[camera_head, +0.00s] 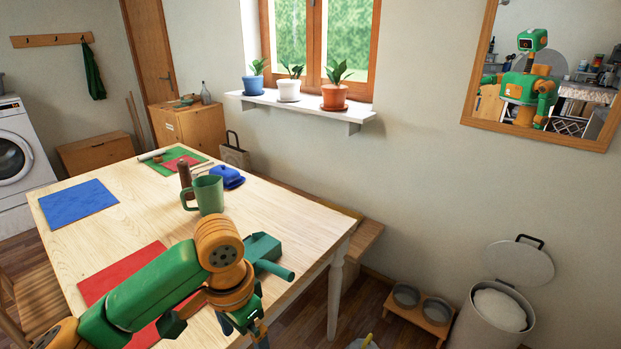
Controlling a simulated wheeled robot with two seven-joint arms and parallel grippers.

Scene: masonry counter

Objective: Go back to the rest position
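My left arm comes in from the bottom left over the near part of the wooden table. Its gripper (243,328) hangs low at the table's near right edge, partly hidden by the orange wrist. I cannot tell how far its fingers are apart, and I see no object in them. My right gripper is not in view.
The table (275,215) bears a green jug (209,195), a brown bottle-shaped thing (185,180), a blue lidded dish (228,177), and blue (78,203) and red mats (120,272). A teal thing (263,248) shows behind my wrist. A bin (497,312) and pet bowls (420,304) stand right.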

